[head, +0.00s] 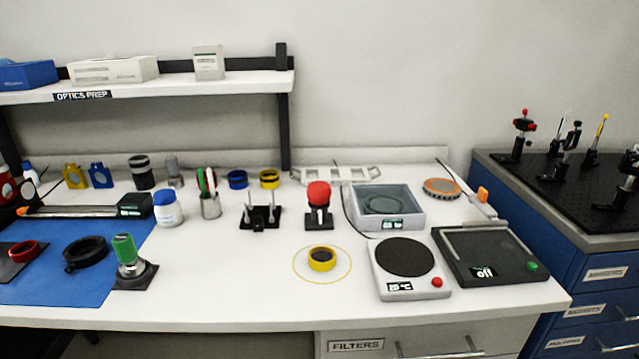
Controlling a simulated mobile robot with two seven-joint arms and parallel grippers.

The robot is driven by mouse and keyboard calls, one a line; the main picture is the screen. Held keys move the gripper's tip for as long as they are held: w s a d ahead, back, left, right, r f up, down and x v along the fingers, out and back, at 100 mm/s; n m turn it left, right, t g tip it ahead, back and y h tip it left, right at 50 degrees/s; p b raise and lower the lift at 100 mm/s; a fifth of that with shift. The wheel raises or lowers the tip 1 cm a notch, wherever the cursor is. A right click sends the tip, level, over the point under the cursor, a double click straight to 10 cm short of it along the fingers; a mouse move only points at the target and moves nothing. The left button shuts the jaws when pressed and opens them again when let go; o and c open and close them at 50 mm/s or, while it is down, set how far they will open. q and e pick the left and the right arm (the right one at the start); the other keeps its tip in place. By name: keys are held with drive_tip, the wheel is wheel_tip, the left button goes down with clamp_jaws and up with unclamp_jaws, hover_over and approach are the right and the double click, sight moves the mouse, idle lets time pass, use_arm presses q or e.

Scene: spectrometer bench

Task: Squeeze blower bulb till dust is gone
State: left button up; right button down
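A red rounded bulb (318,193), which looks like the blower bulb, sits upright on a small black stand (319,222) near the middle of the bench. In front of it, a yellow-rimmed ring with a dark centre (322,258) lies flat inside a thin yellow circle marked on the white top. Dust is too small to make out on it. Neither of my grippers is in the head view, and nothing is touching the bulb.
A white round-plate device (410,284), a dark flat device (487,256) and a grey tray (388,227) stand to the right. A black post holder (260,223) is left of the bulb. A green-topped tool (124,248) stands at the blue mat's edge. The white front middle is clear.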

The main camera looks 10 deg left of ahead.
use_arm(q)
clamp_jaws()
idle(1.4)
